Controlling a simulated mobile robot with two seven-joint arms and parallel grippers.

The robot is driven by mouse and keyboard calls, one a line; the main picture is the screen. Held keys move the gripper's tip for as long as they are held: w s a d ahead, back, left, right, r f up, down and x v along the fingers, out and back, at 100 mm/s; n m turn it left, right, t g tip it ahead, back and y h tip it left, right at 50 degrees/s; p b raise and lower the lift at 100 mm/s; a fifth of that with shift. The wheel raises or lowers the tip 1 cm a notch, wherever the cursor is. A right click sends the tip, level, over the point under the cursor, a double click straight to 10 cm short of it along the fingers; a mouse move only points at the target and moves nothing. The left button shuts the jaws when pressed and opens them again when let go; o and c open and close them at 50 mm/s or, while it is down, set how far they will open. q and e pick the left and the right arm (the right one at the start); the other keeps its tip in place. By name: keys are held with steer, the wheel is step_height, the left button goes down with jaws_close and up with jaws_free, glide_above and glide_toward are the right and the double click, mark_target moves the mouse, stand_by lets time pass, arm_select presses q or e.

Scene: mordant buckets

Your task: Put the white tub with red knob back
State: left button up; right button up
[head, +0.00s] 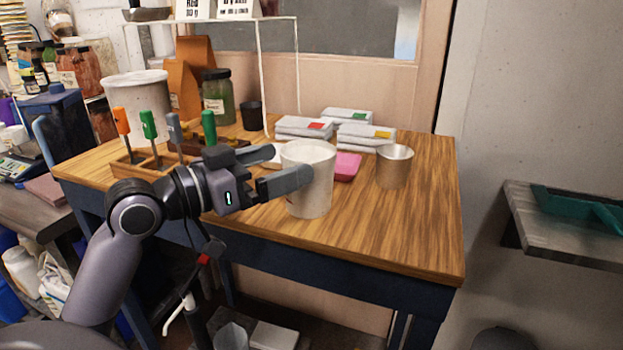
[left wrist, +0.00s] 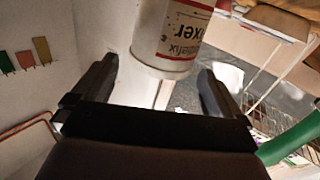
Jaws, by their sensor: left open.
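A white tub (head: 308,190) stands upright near the front edge of the wooden table (head: 400,225). No red knob shows on it in the head view. In the left wrist view a white tub (left wrist: 172,50) with a red-banded printed label shows between and just beyond the fingers. My left gripper (head: 292,164) is open, coming in from the left at the tub's upper part. The near finger overlaps the tub's front left side; the far finger is at its back left. I cannot tell whether either finger touches it. My right gripper is not in view.
A metal cup (head: 394,167) stands to the tub's right, with a pink block (head: 347,167) and white packets (head: 352,133) behind. A tool rack (head: 150,160) and a larger white bucket (head: 135,98) are at left. The table's right front is clear.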

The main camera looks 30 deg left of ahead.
mark_target(328, 147)
arm_select(q)
steer(key=p+x, duration=0.2)
steer(key=x, duration=0.3)
steer(key=shift+w+r, duration=0.1)
steer(key=shift+w, duration=0.3)
steer(key=shift+w+d, duration=0.15)
steer(key=shift+w, duration=0.1)
steer(key=shift+c, duration=0.3)
steer(key=c, duration=0.9)
step_height(328, 147, up, 20)
steer(key=p, duration=0.2)
steer(key=shift+p, duration=0.35)
